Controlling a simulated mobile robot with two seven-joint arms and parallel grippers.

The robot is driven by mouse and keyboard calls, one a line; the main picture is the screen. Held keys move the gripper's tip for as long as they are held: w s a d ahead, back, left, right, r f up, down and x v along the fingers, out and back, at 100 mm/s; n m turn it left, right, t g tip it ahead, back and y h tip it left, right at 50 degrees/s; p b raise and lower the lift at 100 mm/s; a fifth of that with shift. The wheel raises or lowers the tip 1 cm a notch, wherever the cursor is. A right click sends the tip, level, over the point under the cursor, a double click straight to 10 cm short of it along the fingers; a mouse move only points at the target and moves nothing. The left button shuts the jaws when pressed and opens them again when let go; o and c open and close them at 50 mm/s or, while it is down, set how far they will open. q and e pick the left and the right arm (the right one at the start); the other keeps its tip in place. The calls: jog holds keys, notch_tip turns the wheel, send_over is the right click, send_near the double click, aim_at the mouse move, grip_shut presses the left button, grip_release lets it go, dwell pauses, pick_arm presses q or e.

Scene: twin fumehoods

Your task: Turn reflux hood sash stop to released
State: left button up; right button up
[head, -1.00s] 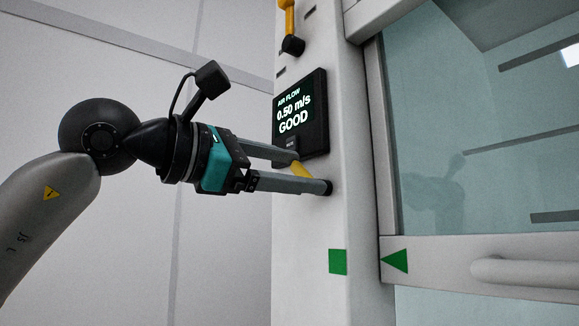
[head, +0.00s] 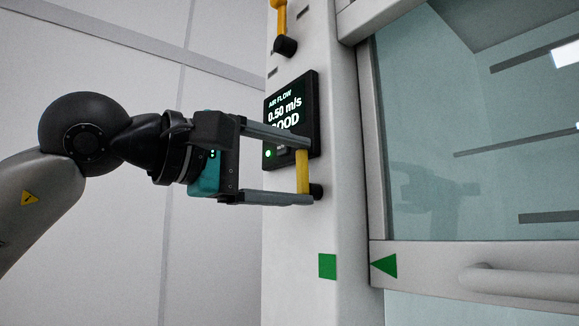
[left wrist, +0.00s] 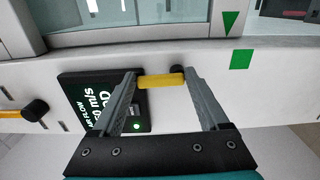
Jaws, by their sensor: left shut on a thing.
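The sash stop is a yellow lever (head: 303,172) on a black pivot (head: 317,191), on the white post just below the air flow display. In the head view the lever stands nearly upright. My left gripper (head: 308,172) reaches in from the left and is shut on the lever, one finger at its top end and one at its lower end by the pivot. The left wrist view shows the yellow lever (left wrist: 161,81) spanning between the two grey fingers, with the black pivot (left wrist: 178,71) beside one fingertip. My right gripper is not in view.
The air flow display (head: 291,118) reads 0.50 m/s, partly hidden by the upper finger. Another yellow lever with a black knob (head: 285,45) is higher on the post. The glass sash with its handle (head: 520,281) is at right. Green square (head: 327,266) and triangle (head: 385,265) markers line up.

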pick_arm(q)
jog(key=shift+m, duration=0.3)
dwell(0.4)
jog(key=o, duration=1.2)
jog(key=shift+s, duration=0.1)
jog(key=shift+o, duration=0.2)
jog(key=b+v, duration=0.1)
jog(key=v, duration=1.4)
jog(key=shift+b, duration=0.4)
